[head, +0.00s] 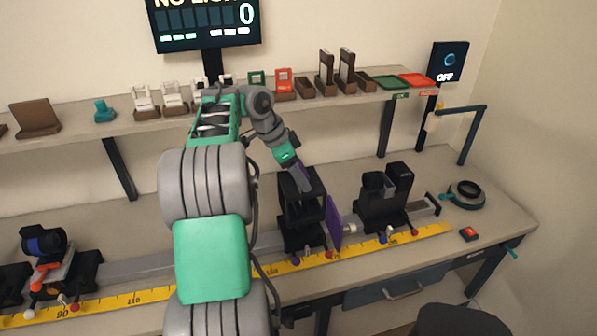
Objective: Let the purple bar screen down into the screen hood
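The purple bar screen (334,224) shows as a thin upright plate, seen nearly edge-on, just right of a black open-framed holder (289,213) on the rail. The holder may be the screen hood; I cannot be sure. Another black holder (372,215) with two raised posts stands farther right along the rail. My gripper (307,186) points down at the top of the open-framed holder, close to the screen's upper left edge. Its fingertips are small and partly lost against the dark frame. I cannot tell whether they touch or grip the screen.
A yellow ruler (420,234) runs along the bench front. A black ring (467,194) and a red button box (468,233) lie at right. Above, a shelf (70,145) holds small holders and red and green trays. A blue-black lens unit (45,243) stands at left.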

